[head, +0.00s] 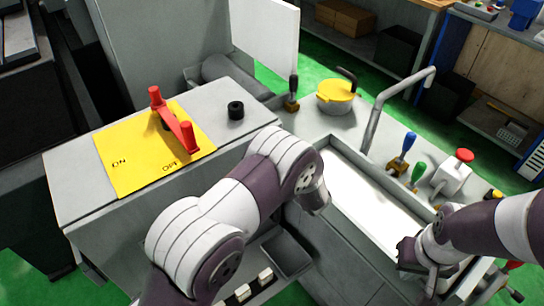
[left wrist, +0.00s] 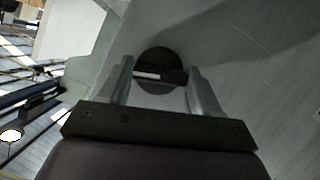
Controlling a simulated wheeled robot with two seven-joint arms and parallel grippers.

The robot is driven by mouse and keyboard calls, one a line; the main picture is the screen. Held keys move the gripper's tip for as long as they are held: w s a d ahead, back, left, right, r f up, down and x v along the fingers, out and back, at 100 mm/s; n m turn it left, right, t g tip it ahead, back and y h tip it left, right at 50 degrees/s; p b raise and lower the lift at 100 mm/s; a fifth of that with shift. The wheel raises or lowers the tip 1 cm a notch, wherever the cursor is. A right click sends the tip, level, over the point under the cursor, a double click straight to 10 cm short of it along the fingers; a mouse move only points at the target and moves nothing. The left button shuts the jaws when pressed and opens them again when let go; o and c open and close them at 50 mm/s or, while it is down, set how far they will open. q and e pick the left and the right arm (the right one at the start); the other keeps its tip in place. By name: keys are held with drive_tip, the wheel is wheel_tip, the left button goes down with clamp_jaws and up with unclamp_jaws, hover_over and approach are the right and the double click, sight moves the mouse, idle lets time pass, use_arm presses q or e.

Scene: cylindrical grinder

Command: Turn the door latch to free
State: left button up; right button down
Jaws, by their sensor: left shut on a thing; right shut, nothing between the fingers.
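The door latch (left wrist: 157,56) shows in the left wrist view as a dark round knob with a black crossbar and a small pale strip, on a grey panel. My left gripper (left wrist: 160,77) has one finger on each side of the crossbar and is shut on it. In the head view my left arm crosses the middle and hides that gripper and the latch. My right gripper (head: 424,272) is at the lower right in the head view, partly hidden by its own wrist. It is shut and empty, beside the machine's trough.
A yellow plate (head: 140,160) with a red ON/OFF handle (head: 172,122) sits on the grey cabinet, near a black knob (head: 235,110). A white-bottomed trough (head: 365,190) lies between my arms, with a bent pipe (head: 385,108) and several coloured levers around it.

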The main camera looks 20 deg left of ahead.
use_arm(q)
drive_tip(key=shift+w+m+g+y+p, duration=0.1)
drive_tip(key=shift+m+g+y+p, duration=0.5)
drive_tip(key=shift+m+p, duration=0.55)
use_arm(e)
drive_tip(key=shift+r, duration=1.5)
use_arm(q)
drive_tip(key=shift+g, duration=0.4)
use_arm(e)
drive_tip(key=shift+r, duration=0.15)
use_arm(q)
drive_tip(key=o, duration=1)
drive_tip(key=b+v, duration=0.1)
drive_tip(key=v, duration=1.1)
drive_tip(key=shift+s+d+r, duration=0.1)
drive_tip(key=shift+s+d, duration=0.1)
drive_tip(key=shift+s, duration=0.1)
use_arm(e)
drive_tip(key=shift+f, duration=0.8)
